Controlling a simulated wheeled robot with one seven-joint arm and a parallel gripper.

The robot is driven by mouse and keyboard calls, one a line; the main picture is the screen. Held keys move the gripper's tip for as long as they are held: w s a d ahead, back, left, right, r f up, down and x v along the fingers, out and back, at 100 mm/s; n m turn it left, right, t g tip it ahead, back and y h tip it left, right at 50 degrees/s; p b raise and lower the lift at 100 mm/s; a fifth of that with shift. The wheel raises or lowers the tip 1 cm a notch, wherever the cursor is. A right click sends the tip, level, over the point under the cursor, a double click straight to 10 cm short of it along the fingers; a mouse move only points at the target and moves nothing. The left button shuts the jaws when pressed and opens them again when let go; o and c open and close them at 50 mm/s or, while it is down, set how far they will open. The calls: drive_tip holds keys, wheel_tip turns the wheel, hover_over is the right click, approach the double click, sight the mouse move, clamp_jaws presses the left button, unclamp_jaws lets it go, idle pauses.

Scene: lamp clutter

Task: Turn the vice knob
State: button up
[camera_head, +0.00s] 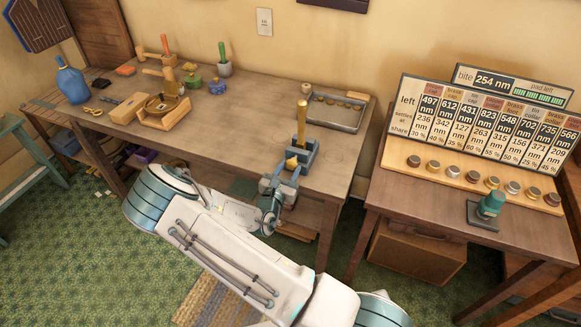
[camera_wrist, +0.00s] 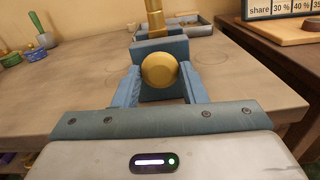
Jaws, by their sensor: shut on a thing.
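The vice (camera_head: 303,152) is a blue-grey block at the front edge of the wooden table, with an upright brass piece (camera_head: 302,122) rising from it. The vice also shows in the wrist view (camera_wrist: 150,46), straight ahead. Its round brass knob (camera_wrist: 160,70) faces my wrist camera; the knob also shows in the head view (camera_head: 291,163). My gripper (camera_wrist: 161,84) has one blue finger on each side of the knob and is shut on it. The fingertips' exact contact is partly hidden behind the knob's face.
A grey tray (camera_head: 335,118) with small round pieces lies behind the vice. A wooden clamp-like tool (camera_head: 163,108), a blue bottle (camera_head: 72,82) and small pots crowd the table's left. A side table at right holds a number board (camera_head: 485,117), several knobs and a green-topped stand (camera_head: 488,207).

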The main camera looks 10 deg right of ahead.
drive_tip(key=shift+n, duration=1.3)
drive_tip(key=shift+n, duration=0.6)
drive_tip(key=shift+s+n+p, duration=0.1)
drive_tip(key=shift+n+p, duration=0.4)
drive_tip(key=shift+p, duration=0.6)
drive_tip(key=shift+f+b, duration=0.3)
drive_tip(key=shift+b, duration=0.05)
drive_tip(key=shift+n+b, duration=0.35)
drive_tip(key=shift+n, duration=0.05)
drive_tip(key=shift+r, duration=0.2)
